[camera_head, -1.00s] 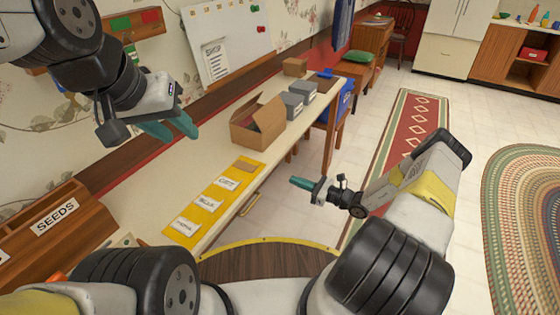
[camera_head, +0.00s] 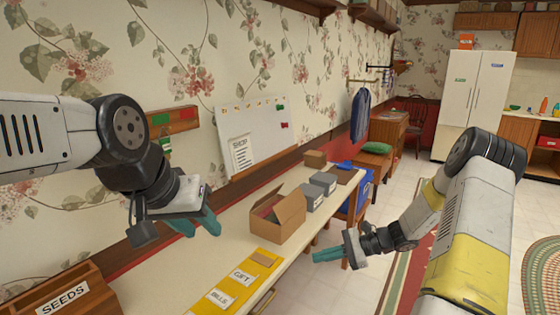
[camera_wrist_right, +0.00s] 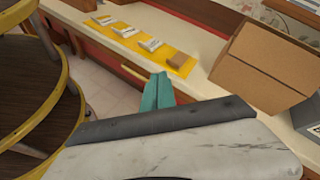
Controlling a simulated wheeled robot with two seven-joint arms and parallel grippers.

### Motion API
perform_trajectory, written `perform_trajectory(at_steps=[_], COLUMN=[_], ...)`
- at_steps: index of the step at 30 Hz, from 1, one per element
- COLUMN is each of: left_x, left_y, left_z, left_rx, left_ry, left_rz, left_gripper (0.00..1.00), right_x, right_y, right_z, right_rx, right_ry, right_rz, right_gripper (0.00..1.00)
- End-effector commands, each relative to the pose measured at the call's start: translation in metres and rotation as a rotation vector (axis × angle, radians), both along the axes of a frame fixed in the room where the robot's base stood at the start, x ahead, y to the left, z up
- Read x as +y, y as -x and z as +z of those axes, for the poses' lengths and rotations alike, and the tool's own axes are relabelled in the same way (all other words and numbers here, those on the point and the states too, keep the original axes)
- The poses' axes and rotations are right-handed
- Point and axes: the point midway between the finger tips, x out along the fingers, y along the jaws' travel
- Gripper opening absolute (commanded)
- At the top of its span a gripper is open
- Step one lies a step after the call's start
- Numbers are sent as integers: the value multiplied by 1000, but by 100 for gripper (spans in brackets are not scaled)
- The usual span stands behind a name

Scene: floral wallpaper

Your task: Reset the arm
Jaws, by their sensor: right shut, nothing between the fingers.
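My left gripper (camera_head: 198,226) hangs over the back of the long counter at the left, near the wall. Its two teal fingers show a gap and hold nothing. My right gripper (camera_head: 318,256) is in front of the counter, to the right of the yellow mat, pointing left. Its teal fingers are together and empty; they also show in the right wrist view (camera_wrist_right: 157,92), near the counter's front edge. Both arms are raised and apart, touching nothing that I can see.
The counter (camera_head: 190,276) carries a yellow labelled mat (camera_head: 262,280), an open cardboard box (camera_head: 290,218) and grey boxes (camera_head: 322,183). A wooden SEEDS box (camera_head: 85,284) stands at the lower left. A whiteboard (camera_head: 262,130) hangs behind. The floor at right is open.

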Motion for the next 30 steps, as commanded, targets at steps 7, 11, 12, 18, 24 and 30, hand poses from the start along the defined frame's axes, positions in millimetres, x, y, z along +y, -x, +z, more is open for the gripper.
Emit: perform_trajectory(at_steps=[7, 11, 12, 18, 24, 30], left_x=[0, 0, 0, 0, 0, 0], left_y=[0, 0, 0, 0, 0, 0], left_z=[0, 0, 0, 0, 0, 0], left_rx=[0, 0, 0, 0, 0, 0], left_ry=[0, 0, 0, 0, 0, 0], left_rz=[0, 0, 0, 0, 0, 0], left_gripper=[36, 36, 36, 36, 36, 36], right_x=[15, 17, 17, 15, 7, -4], right_y=[43, 70, 79, 125, 172, 213], right_z=[89, 129, 141, 195, 239, 267], right_rx=[-218, -337, -376, -578, -795, -1001], right_ry=[311, 465, 512, 735, 943, 1116], right_rz=[267, 384, 417, 561, 666, 729], right_gripper=[0, 0, 0, 0, 0, 0])
